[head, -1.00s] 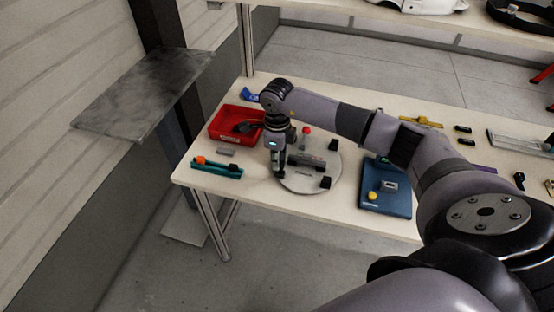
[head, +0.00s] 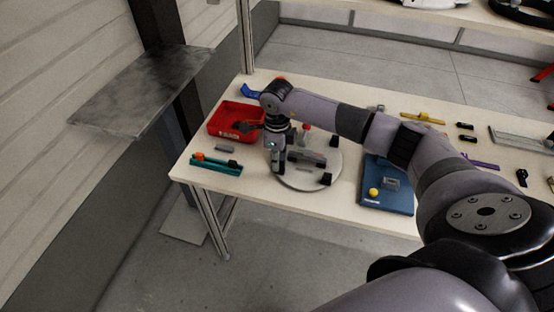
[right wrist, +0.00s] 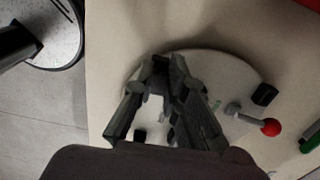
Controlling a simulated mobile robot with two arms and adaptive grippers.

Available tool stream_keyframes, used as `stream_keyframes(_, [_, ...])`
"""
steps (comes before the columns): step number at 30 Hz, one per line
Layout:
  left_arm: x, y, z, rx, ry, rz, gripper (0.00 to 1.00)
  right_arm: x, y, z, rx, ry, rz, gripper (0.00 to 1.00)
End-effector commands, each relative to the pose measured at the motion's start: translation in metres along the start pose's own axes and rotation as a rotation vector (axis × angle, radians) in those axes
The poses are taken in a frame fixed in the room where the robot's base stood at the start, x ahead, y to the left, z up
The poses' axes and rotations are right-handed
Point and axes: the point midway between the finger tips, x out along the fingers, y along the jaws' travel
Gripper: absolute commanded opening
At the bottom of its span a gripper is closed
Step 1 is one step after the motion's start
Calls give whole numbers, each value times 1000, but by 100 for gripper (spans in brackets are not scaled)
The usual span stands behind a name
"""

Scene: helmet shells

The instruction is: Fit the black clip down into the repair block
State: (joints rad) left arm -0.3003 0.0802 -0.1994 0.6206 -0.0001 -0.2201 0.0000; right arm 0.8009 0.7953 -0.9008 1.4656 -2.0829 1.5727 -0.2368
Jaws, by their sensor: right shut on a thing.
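My right gripper (head: 277,167) points down at the left side of a round pale plate (head: 310,184). It is shut on a small dark piece, apparently the black clip; the fingers hide most of it in the head view. In the right wrist view the dark fingers (right wrist: 165,85) hang over the same plate, and the clip is hard to tell from them. A dark grey block (head: 308,157), which looks like the repair block, lies across the plate, right of the gripper. I cannot see contact between clip and block. My left gripper is not in view.
Black feet (head: 325,179) stand on the plate, with a red knob (head: 306,127) behind the block. A red bin (head: 228,133) and a teal rack (head: 222,168) are to the left. A blue board (head: 385,202) is to the right. The table's front edge is close.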

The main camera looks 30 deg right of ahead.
Motion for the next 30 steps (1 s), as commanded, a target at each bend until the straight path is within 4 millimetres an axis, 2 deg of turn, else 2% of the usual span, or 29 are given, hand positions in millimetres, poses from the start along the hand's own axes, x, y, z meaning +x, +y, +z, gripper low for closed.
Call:
stream_keyframes(5, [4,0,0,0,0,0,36,6,0,0,0,1,1,1])
stream_keyframes(6, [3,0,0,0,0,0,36,5,0,0,0,1,1,15])
stream_keyframes(15, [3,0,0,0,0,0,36,4,0,0,0,1,1,35])
stream_keyframes(25, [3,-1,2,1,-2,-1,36,2,0,0,0,0,0,36])
stream_keyframes(30, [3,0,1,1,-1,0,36,-18,-1,1,0,-3,-2,36])
